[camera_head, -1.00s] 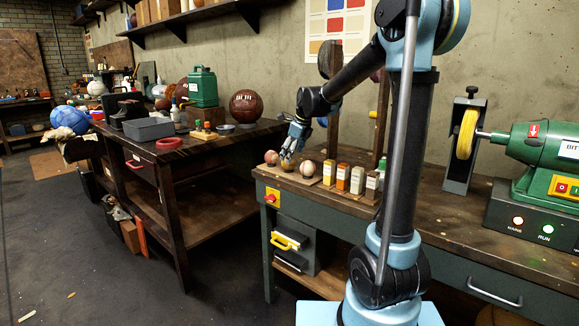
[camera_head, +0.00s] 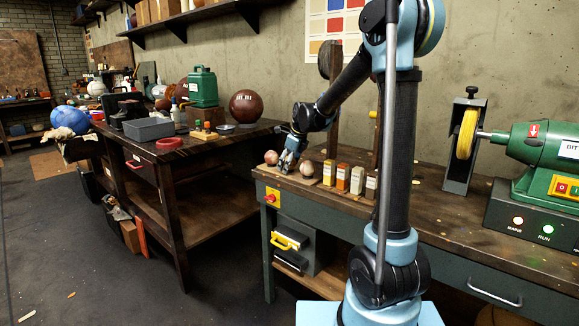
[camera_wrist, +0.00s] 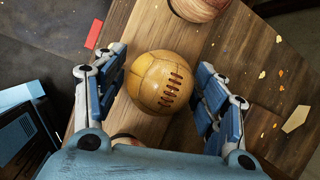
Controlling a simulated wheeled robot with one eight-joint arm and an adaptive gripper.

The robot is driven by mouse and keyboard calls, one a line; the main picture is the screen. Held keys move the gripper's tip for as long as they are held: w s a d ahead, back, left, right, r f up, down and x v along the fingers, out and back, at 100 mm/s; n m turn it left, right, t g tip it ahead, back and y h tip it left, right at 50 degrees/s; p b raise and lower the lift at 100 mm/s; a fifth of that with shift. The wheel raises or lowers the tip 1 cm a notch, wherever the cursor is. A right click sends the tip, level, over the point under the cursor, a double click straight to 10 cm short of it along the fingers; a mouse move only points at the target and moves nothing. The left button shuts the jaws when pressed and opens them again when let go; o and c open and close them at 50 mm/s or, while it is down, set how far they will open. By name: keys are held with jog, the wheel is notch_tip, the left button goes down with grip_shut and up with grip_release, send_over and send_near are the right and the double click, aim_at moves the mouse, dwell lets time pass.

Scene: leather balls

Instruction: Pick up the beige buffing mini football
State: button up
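A beige-tan mini football (camera_wrist: 158,82) with dark laces sits on a wooden board (camera_wrist: 150,18), in the middle of the wrist view. My gripper (camera_wrist: 160,85) is over it, with one blue finger on each side. The fingers look spread, the left one very close to the ball; contact cannot be told. In the head view my gripper (camera_head: 289,166) is down at the board between two other small balls and hides the beige one.
One small ball (camera_head: 271,157) stands left of my gripper and another (camera_head: 307,168) right of it, both close. Several small boxes (camera_head: 343,177) stand further right. A bench grinder (camera_head: 545,165) is at far right.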

jog(key=c, duration=0.4)
